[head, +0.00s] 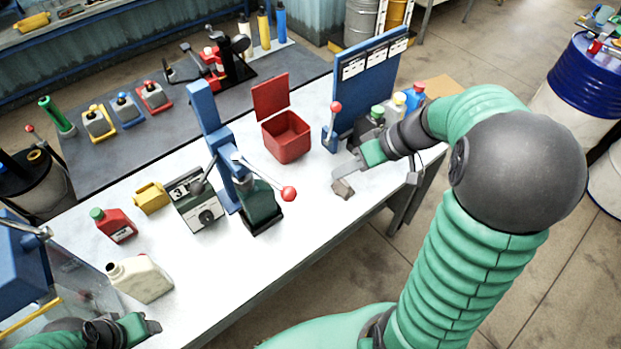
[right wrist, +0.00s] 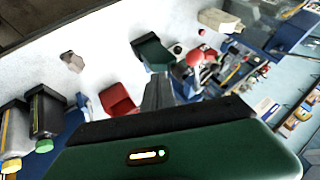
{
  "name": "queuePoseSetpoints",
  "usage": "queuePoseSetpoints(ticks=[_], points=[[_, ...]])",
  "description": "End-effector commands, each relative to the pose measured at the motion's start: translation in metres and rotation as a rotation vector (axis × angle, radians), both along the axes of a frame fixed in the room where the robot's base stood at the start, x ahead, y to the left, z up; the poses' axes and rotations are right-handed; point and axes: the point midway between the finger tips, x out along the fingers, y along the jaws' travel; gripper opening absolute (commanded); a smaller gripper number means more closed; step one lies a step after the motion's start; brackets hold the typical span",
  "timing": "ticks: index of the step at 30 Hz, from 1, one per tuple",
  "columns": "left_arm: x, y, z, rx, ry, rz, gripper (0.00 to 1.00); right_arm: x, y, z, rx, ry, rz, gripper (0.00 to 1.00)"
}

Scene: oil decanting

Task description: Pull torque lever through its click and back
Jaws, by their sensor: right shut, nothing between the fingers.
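Two levers with red balls show in the head view. A short upright lever (head: 334,118) stands on a small blue block beside the blue panel. A longer lever (head: 262,178) slopes down to the right from the blue press (head: 212,125). I cannot tell for sure which is the torque lever. My right gripper (head: 340,180) is shut and empty, over the table just below the short lever and apart from both. Its fingers also show in the right wrist view (right wrist: 158,90). My left gripper (head: 152,325) is at the bottom left; its jaw gap is unclear.
A small brownish block (head: 343,190) lies by the right fingertips. An open red box (head: 287,145) stands behind. The blue panel (head: 368,75) and several bottles (head: 414,92) are at the back right. A dark green gauge (head: 197,208) and a cream jug (head: 140,280) are left.

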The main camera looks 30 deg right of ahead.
Motion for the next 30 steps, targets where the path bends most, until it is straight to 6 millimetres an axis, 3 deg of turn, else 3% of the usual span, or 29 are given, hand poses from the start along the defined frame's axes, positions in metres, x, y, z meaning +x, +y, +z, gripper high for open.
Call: queuePoseSetpoints(ticks=[8, 10, 15, 30], points=[[0.0, 0.0, 0.019, 0.0, 0.0, 0.001, 0.57, 0.026, 0.028, -0.046, 0.004, 0.009, 0.002, 0.0], [0.0, 0.0, 0.032, 0.0, 0.0, 0.001, 0.57, 0.028, 0.041, -0.038, 0.002, 0.004, 0.005, 0.0], [0.0, 0.0, 0.042, 0.0, -0.001, 0.001, 0.57, 0.03, 0.061, -0.037, 0.001, 0.003, 0.003, 0.0], [0.0, 0.0, 0.039, 0.0, 0.0, 0.001, 0.57, 0.033, 0.069, -0.04, -0.001, 0.003, 0.003, 0.0]])
